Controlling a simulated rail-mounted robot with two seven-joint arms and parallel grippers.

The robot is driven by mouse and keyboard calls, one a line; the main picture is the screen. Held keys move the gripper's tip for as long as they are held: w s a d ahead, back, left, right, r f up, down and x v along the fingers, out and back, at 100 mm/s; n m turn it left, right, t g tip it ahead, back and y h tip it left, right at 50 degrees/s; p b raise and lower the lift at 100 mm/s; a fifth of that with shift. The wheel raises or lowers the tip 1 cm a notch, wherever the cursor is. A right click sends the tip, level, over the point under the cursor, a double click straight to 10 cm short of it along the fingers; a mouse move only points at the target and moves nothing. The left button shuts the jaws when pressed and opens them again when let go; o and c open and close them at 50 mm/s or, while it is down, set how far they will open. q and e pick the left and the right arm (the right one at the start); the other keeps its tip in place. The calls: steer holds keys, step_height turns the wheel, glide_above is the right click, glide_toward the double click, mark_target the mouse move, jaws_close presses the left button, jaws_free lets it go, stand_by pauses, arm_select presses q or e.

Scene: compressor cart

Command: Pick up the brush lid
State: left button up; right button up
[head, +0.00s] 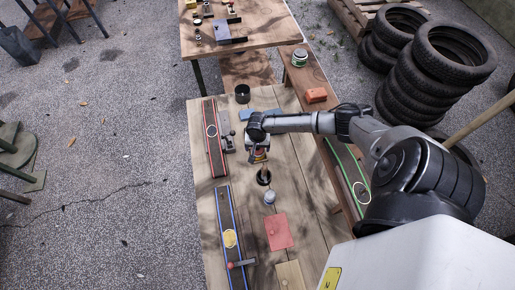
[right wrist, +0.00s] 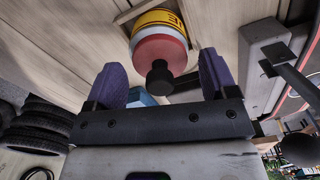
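A can with a yellow label (right wrist: 158,20) and a red top part (right wrist: 160,48) shows in the right wrist view. A black knob (right wrist: 159,76), which looks like the brush lid's grip, sticks out of its end. My right gripper (right wrist: 161,84) is open, with its purple fingers on either side of the knob and visible gaps. In the head view the right gripper (head: 257,146) is over the middle of the wooden table, with the can's red and yellow (head: 259,156) just below it, partly hidden. My left gripper is not in view.
A red-edged strip (head: 212,135) and a blue-edged strip (head: 230,240) lie along the table's left side. A black ring-like piece (head: 264,178), a pale round item (head: 269,198) and a red plate (head: 278,231) are nearby. A black cup (head: 242,93) stands farther back.

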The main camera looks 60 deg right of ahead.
steer(key=c, duration=0.9)
steer(key=shift+r, duration=0.1)
steer(key=shift+r, duration=0.5)
steer(key=r, duration=0.3)
steer(key=shift+s+d+r+p, duration=0.1)
steer(key=shift+s+r+p, duration=0.1)
steer(key=shift+s+p, duration=0.2)
steer(key=s+d+r+p, duration=0.1)
steer(key=s+d+r, duration=0.1)
steer(key=s+r, duration=0.4)
steer(key=s, duration=0.4)
steer(key=shift+s+r, duration=0.2)
steer(key=shift+s, duration=0.15)
